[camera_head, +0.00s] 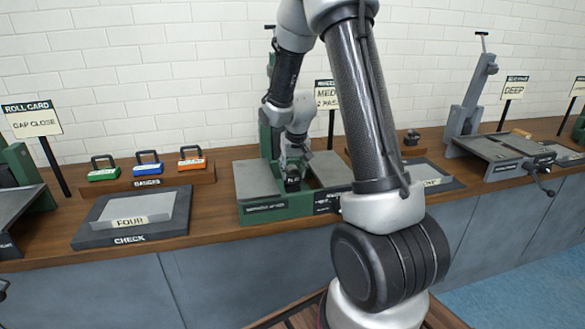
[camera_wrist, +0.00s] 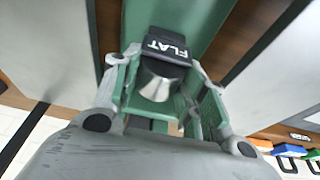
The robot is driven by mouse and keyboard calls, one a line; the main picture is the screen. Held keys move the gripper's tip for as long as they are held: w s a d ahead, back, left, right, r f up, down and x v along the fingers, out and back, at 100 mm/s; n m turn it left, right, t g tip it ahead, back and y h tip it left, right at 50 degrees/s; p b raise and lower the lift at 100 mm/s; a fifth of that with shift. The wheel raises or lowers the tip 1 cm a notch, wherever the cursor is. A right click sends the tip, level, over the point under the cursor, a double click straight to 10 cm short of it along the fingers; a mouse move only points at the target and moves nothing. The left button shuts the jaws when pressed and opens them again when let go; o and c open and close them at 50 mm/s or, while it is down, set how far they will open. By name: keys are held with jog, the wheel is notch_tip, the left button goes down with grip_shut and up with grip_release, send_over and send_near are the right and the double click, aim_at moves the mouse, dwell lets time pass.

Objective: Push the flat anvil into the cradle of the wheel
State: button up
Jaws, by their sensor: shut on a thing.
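The flat anvil (camera_wrist: 168,48) has a black block marked FLAT and a rounded metal part, seen in the wrist view. My gripper (camera_wrist: 160,75) is shut on it, with a finger on each side. In the head view my gripper (camera_head: 294,172) points down at the middle of the green wheel machine (camera_head: 277,211), between its two grey side plates. The dark anvil (camera_head: 292,185) shows small below the fingers. A green strip of the machine lies behind the anvil in the wrist view. The cradle is not clearly visible, and I cannot tell whether the anvil touches it.
A rack (camera_head: 150,184) with green, blue and orange badges stands to the left, behind a grey check tray (camera_head: 105,236). Another grey machine (camera_head: 490,150) stands at the right. A sign (camera_head: 327,95) stands behind the wheel machine. My arm hides part of the bench.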

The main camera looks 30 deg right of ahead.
jog(key=shift+f, duration=0.4)
jog(key=o, duration=1.2)
jog(key=shift+f, duration=0.1)
jog(key=v, duration=1.2)
jog(key=shift+s, duration=0.1)
jog(key=s+a+r+n, duration=0.1)
jog(key=s+a+r, duration=0.1)
jog(key=s, duration=0.7)
jog(key=s+a+r+n, duration=0.1)
jog(key=s+a+r, duration=0.1)
jog(key=s+r, duration=0.3)
jog(key=s+a+r+n+t+y, duration=0.1)
jog(key=s+r, duration=0.3)
jog(key=s, duration=0.9)
jog(key=shift+a, duration=0.55)
